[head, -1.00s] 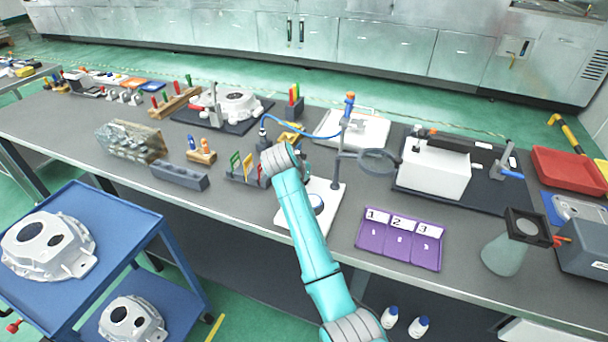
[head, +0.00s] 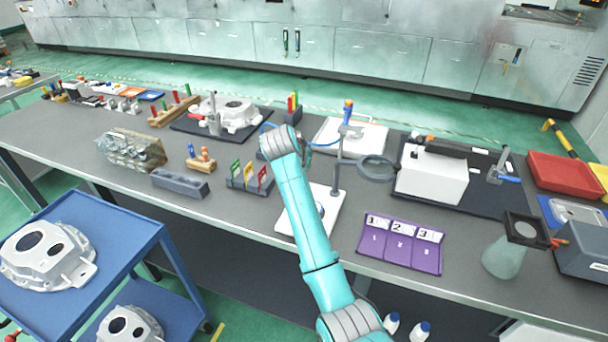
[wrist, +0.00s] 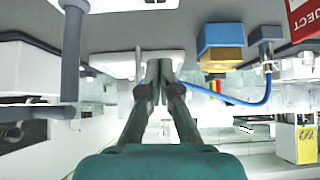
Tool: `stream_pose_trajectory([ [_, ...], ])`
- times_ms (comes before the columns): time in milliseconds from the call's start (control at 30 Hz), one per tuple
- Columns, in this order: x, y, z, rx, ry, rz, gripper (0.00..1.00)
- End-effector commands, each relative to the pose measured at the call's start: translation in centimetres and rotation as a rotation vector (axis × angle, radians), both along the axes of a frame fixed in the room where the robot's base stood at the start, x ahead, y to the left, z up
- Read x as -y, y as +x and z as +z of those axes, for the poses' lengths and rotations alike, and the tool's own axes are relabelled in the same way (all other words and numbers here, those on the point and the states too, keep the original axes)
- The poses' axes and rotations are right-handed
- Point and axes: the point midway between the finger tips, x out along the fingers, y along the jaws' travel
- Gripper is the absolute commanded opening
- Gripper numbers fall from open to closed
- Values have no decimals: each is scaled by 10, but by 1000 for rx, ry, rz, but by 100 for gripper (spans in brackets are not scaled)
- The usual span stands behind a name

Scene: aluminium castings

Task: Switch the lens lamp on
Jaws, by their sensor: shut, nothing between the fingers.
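The lens lamp has a dark ring head (head: 377,167) on a grey post, above a white base plate (head: 327,218) on the bench. A round blue-grey part on the base is partly covered by my arm in the head view. In the head view my wrist is left of the post and hides the fingers. In the wrist view my gripper (wrist: 158,70) is shut and empty, with its fingertips in front of a pale, flat piece. A grey post (wrist: 71,55) stands left of the fingers there. I cannot tell whether the lamp is lit.
A purple numbered tray (head: 400,244) lies right of the lamp base. A white box (head: 432,177) on a black mat is behind it. A colored-card holder (head: 248,178) stands left of my arm. A blue hose (wrist: 262,97) and a blue-and-yellow block (wrist: 220,48) are right of my fingers.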

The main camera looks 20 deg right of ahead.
Motion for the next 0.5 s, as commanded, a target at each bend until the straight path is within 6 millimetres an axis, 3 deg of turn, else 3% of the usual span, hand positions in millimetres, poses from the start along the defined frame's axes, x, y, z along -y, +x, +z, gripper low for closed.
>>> stream_pose_trajectory([
  [200,-14,-19,37,2,0,0,0],
  [500,-23,-33,61,-1,-1,-1,0],
])
